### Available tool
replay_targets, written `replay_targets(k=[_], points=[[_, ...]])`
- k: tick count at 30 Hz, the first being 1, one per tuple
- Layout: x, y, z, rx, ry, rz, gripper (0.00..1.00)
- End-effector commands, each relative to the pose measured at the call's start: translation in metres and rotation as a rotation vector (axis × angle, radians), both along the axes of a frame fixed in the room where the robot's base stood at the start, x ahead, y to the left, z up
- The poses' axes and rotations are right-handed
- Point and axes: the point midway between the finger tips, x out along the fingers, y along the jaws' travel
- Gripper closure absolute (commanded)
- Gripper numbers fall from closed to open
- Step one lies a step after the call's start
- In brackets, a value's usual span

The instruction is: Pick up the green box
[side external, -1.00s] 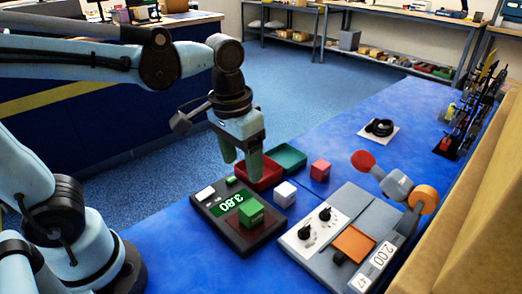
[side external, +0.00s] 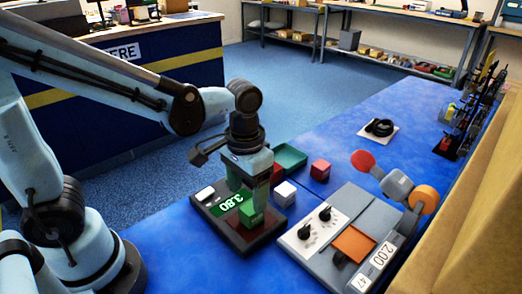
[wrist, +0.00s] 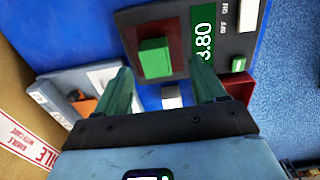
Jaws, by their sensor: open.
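The green box (side external: 251,214) sits on the dark plate of a black scale (side external: 222,230) whose display reads 3.80. It also shows in the wrist view (wrist: 155,58), beyond the fingertips and roughly between their lines. My gripper (side external: 249,195) points down just above the box, its green fingers spread and nothing between them. In the side view one finger overlaps the box's upper edge; I cannot tell whether they touch. In the wrist view the two fingers (wrist: 162,76) stand apart, left and right.
A white cube (side external: 285,194) stands close beside the scale, a red cube (side external: 320,170) farther back. A green tray (side external: 290,157) lies behind the gripper. A grey machine with knobs (side external: 345,230) stands to the right. The blue table behind is mostly clear.

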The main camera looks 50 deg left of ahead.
Motion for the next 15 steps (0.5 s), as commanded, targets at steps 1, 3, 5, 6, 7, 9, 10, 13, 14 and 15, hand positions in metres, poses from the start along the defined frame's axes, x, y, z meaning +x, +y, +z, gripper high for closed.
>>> replay_targets(k=[1,3,5,6,7,9,10,13,14,15], points=[[0.001,-0.001,-0.003,0.000,0.000,-0.001,0.30],[0.002,-0.002,-0.010,0.000,0.000,-0.001,0.30],[0.002,-0.004,-0.017,0.000,0.000,-0.002,0.30],[0.003,-0.005,-0.022,0.000,0.000,-0.002,0.30],[0.004,-0.006,-0.025,0.000,0.000,-0.002,0.30],[0.004,-0.007,-0.033,0.000,0.000,-0.001,0.30],[0.004,-0.006,-0.036,-0.001,-0.001,0.000,0.30],[0.004,-0.006,-0.044,-0.001,-0.001,-0.001,0.30],[0.004,-0.006,-0.046,-0.001,-0.001,-0.001,0.30],[0.004,-0.006,-0.048,-0.002,-0.001,-0.001,0.30]])
